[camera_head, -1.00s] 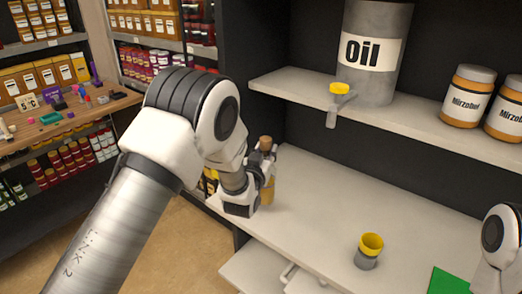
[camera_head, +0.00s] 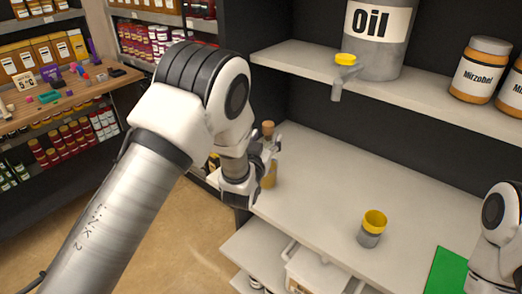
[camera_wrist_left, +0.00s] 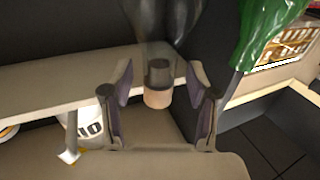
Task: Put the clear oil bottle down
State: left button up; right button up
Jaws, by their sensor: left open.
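The clear oil bottle (camera_head: 269,176), amber-tinted with a cork top, stands upright on the white counter (camera_head: 325,190) near its left end. My left gripper (camera_head: 272,147) is beside its upper part and partly hides it. In the left wrist view the see-through bottle (camera_wrist_left: 166,30) and its cork (camera_wrist_left: 158,98) show between the two fingers of the left gripper (camera_wrist_left: 160,107). The fingers are open, with gaps on both sides of the cork. My right arm shows at the right edge, but its gripper is out of view.
A grey cup with a yellow rim (camera_head: 371,230) stands on the counter, with a green mat (camera_head: 447,272) to its right. The upper shelf (camera_head: 415,100) holds a large oil tank (camera_head: 379,45) with a yellow-topped spout, plus jars. The counter's middle is clear.

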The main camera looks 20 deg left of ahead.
pick_arm(q)
jog(key=s+b, duration=0.4)
jog(key=s, duration=0.6)
jog(key=s+a+f+g, duration=0.2)
jog(key=s+f+g, duration=0.25)
jog(key=f, duration=0.65)
jog(key=s+a+f+g, duration=0.1)
jog(key=s+f+g, duration=0.4)
jog(key=f, duration=0.6)
jog(key=s+f+g, duration=0.4)
jog(key=s+f, duration=0.3)
jog(key=s, duration=0.5)
jog(key=s+a+f+g, duration=0.1)
jog(key=s+f+g, duration=0.3)
jog(key=s, duration=0.9)
notch_tip(320, 180, down, 3)
jog(key=shift+a+g+h, duration=0.2)
jog(key=shift+g+h, duration=0.15)
jog(key=shift+h, duration=0.05)
jog(key=shift+f+b, duration=0.3)
jog(key=shift+f, duration=0.2)
